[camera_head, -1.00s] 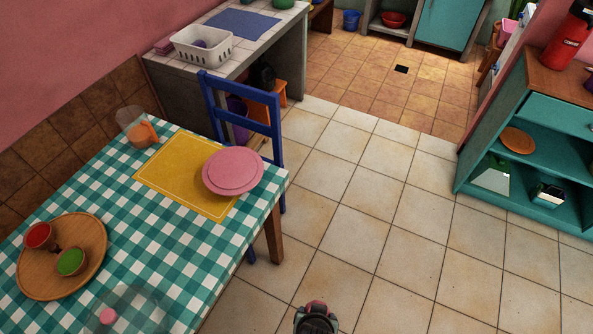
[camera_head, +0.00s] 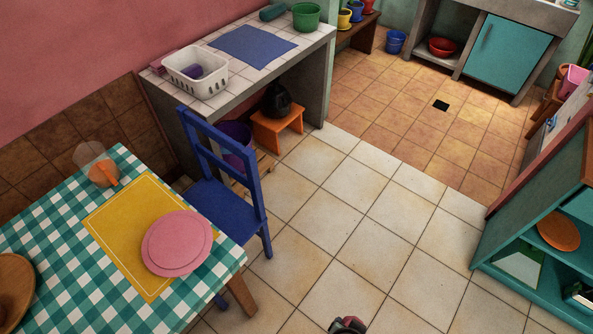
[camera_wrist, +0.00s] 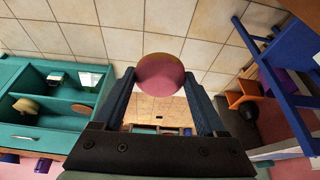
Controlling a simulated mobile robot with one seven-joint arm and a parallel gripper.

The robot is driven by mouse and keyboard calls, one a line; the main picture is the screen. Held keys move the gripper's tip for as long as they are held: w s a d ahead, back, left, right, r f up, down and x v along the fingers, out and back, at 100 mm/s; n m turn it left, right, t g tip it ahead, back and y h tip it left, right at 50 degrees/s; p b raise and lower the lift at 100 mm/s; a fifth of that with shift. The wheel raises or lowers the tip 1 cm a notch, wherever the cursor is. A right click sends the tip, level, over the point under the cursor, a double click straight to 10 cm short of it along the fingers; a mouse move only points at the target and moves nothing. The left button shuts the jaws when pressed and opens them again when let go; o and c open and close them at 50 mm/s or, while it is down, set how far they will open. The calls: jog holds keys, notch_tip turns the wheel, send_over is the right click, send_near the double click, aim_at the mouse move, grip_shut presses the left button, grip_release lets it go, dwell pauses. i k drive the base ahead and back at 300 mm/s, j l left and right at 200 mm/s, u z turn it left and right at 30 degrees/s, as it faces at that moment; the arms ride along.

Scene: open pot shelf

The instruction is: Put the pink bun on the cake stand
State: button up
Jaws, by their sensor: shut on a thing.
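My gripper (camera_wrist: 159,76) is shut on the pink bun (camera_wrist: 160,88) in the wrist view. The bun is round, pink with a tan-brown part, and sits between the fingertips above the tiled floor. In the head view only the top of my gripper (camera_head: 348,326) shows at the bottom edge, with a bit of pink. A flat pink round piece, which looks like the cake stand (camera_head: 178,243), stands on a yellow placemat on the checked table, left of my gripper. Its top is empty.
The checked table (camera_head: 60,232) also holds a clear jug (camera_head: 99,168) and a wooden tray (camera_head: 12,272), cut off at left. A blue chair (camera_head: 222,205) stands behind the table. A teal shelf (camera_head: 490,246) is at right. The tiled floor between is clear.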

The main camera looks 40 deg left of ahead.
aim_at(176, 240)
jog(key=i+u, duration=0.1)
jog(key=u, duration=0.35)
jog(key=i+l+u, duration=0.1)
jog(key=u, duration=0.85)
jog(key=i+l, duration=0.05)
jog(key=l, duration=0.05)
